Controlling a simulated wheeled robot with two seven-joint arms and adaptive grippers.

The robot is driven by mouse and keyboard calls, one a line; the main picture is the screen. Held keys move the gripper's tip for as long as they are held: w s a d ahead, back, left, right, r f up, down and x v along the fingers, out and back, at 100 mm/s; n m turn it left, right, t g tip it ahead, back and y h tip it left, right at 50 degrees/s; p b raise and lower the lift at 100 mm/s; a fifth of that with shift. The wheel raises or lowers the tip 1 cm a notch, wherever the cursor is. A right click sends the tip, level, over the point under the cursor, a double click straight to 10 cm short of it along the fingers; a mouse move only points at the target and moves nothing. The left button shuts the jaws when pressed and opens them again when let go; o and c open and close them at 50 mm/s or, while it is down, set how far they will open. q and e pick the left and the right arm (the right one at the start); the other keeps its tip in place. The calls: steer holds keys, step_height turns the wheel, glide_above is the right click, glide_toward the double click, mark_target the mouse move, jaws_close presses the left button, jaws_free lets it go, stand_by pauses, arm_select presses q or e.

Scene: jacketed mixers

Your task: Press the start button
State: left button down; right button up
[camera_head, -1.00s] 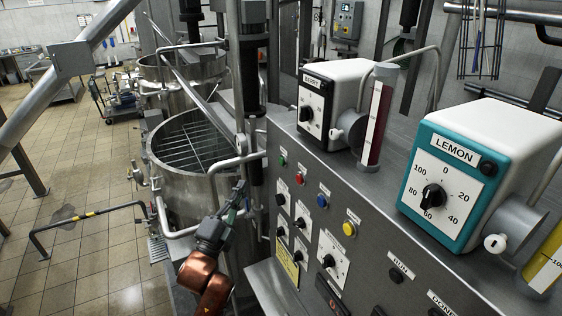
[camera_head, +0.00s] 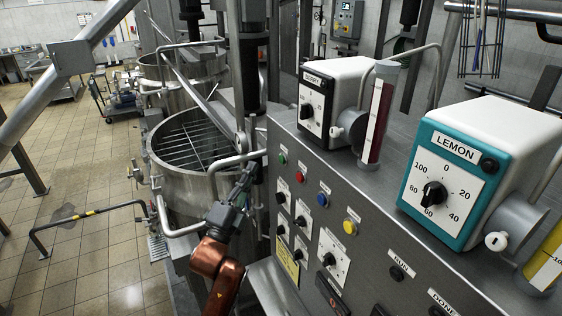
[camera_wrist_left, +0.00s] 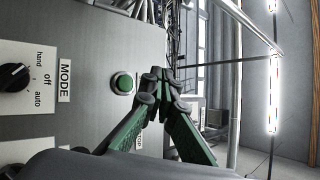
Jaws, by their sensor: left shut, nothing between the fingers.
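The green button (camera_head: 283,159) is at the left end of the top row on the grey control panel (camera_head: 385,240). My left gripper (camera_head: 250,172) is shut and empty, just left of the panel. In the left wrist view its closed fingertips (camera_wrist_left: 161,80) appear right beside the green button; I cannot tell whether they touch the panel. The green button's label is not readable. My right gripper is not in view.
Red (camera_head: 299,177), blue (camera_head: 323,200) and yellow (camera_head: 349,227) buttons continue the row. Several black knobs sit below. A MODE knob (camera_wrist_left: 14,77) shows in the wrist view. A steel mixer vessel (camera_head: 200,195) with a pipe handle stands left of the panel.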

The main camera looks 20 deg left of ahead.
arm_select(q)
steer(key=shift+w+d, duration=1.8)
steer(key=shift+w, duration=0.2)
steer(key=shift+w+d, duration=0.1)
steer(key=shift+w, duration=0.05)
steer(key=shift+w+d, duration=0.2)
steer(key=shift+w+d, duration=0.25)
steer(key=shift+w, duration=0.1)
stand_by(0.8)
steer(key=shift+s, duration=0.1)
steer(key=shift+s+a, duration=0.55)
steer(key=shift+s, duration=0.05)
steer(key=shift+s+a+p, duration=0.7)
steer(key=shift+s+a, duration=0.95)
steer(key=shift+s, duration=0.2)
